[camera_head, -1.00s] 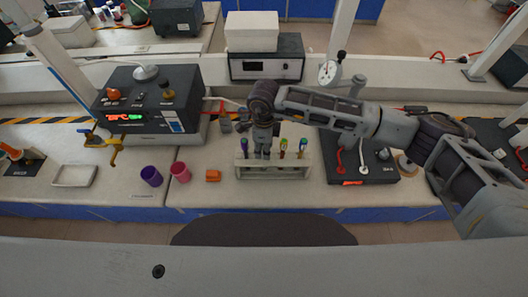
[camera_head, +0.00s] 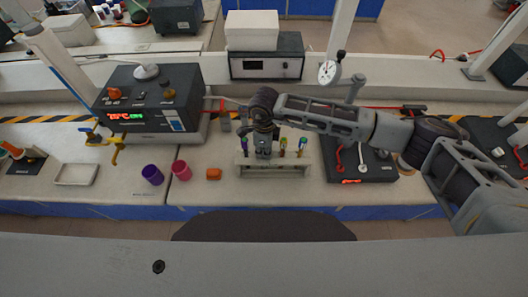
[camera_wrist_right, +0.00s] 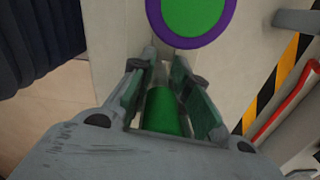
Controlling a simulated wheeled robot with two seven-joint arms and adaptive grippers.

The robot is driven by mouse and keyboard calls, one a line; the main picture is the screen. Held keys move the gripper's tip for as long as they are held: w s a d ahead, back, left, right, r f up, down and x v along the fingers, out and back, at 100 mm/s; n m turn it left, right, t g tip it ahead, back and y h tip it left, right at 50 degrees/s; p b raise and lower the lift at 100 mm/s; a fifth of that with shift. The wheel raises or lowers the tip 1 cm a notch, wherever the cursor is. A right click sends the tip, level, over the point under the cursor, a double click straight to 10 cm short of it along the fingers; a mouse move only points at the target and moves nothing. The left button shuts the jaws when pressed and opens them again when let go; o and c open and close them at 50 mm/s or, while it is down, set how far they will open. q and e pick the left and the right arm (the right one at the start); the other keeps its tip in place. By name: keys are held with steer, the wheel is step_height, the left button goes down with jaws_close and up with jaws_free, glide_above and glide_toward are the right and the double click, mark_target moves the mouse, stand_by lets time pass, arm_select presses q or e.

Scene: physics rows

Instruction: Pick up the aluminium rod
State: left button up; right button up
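A pale rack (camera_head: 273,171) stands near the front of the bench and holds several upright pieces with coloured tops. My right gripper (camera_head: 263,151) points down at the rack, between a left piece (camera_head: 245,147) and a yellow-green one (camera_head: 283,146). In the right wrist view a green-topped cylinder (camera_wrist_right: 165,114) with a paler lower part stands between the fingers (camera_wrist_right: 167,80). I cannot tell whether the pads touch it, or whether it is the aluminium rod. A purple-rimmed green top (camera_wrist_right: 192,12) lies just beyond the fingertips. My left gripper is not in view.
A black instrument box (camera_head: 150,100) stands at left.

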jaws_close()
steer(key=shift+r, duration=0.15)
step_height(320, 180, up, 18)
steer(key=b, duration=0.4)
stand_by(0.4)
steer(key=shift+c, duration=0.4)
jaws_free()
jaws_close()
steer(key=shift+w+d, duration=0.1)
